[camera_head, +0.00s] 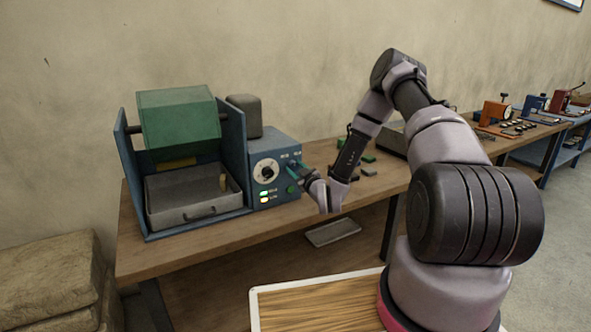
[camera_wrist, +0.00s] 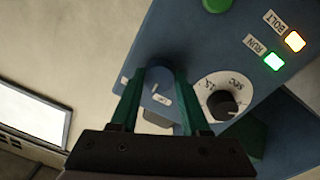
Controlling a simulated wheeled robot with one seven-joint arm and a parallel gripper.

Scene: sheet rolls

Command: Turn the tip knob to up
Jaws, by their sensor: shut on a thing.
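The tip knob (camera_wrist: 158,76) is a round blue-grey knob on the blue control panel, between my fingertips in the wrist view. A small white mark or label shows just below it; its lettering is too small to read surely, so I cannot tell which way the knob points. My gripper (camera_wrist: 160,74) has two green fingers, shut on the knob from both sides. In the head view my gripper (camera_head: 296,170) reaches the upper right of the blue control box (camera_head: 278,150) and hides the knob.
A white dial (camera_wrist: 228,103) with a black knob sits beside my right finger. Lit RUN (camera_wrist: 274,62) and BOLT (camera_wrist: 295,40) lamps and a green button (camera_wrist: 216,4) are on the panel. A green drum (camera_head: 178,118) hangs above a grey tray (camera_head: 195,220). Small pieces lie right of the box.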

